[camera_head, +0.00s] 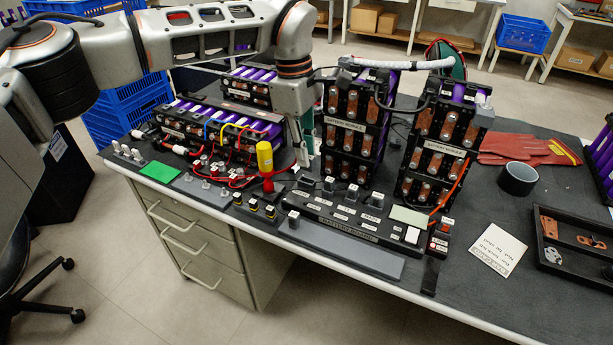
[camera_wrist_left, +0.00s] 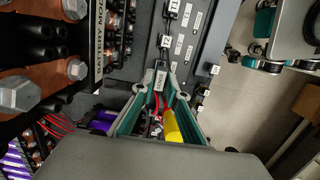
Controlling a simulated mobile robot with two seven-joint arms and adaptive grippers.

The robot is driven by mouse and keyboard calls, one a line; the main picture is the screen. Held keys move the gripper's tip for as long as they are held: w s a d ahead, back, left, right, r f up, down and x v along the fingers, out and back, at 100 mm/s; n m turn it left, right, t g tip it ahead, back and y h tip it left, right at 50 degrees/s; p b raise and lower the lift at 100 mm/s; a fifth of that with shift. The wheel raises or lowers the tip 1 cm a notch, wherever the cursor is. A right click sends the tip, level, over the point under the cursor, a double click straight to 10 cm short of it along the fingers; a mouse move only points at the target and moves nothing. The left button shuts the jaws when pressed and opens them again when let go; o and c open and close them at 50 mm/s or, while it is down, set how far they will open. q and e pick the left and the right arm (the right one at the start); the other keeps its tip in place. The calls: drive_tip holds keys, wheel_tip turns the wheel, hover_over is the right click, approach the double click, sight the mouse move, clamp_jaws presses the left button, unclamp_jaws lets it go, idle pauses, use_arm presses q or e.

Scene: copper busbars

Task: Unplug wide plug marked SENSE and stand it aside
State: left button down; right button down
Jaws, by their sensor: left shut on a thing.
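The wide plug marked SENSE (camera_wrist_left: 160,79) shows in the left wrist view between the tips of my left gripper (camera_wrist_left: 161,92). The gripper's green fingers are shut on it. In the head view my left gripper (camera_head: 304,162) points down at the left end of the black connector board (camera_head: 345,226), and the plug (camera_head: 306,181) shows as a small dark block below the fingertips. Whether the plug is still seated in its socket I cannot tell. Plugs T2 (camera_wrist_left: 165,42) and T1 (camera_wrist_left: 172,10) stand in the same row, apart from the gripper. My right gripper is not in view.
A yellow-handled tool (camera_head: 265,158) stands just left of the gripper. Tall battery modules (camera_head: 352,125) rise close behind and to the right. A green pad (camera_head: 160,171) lies at the left.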

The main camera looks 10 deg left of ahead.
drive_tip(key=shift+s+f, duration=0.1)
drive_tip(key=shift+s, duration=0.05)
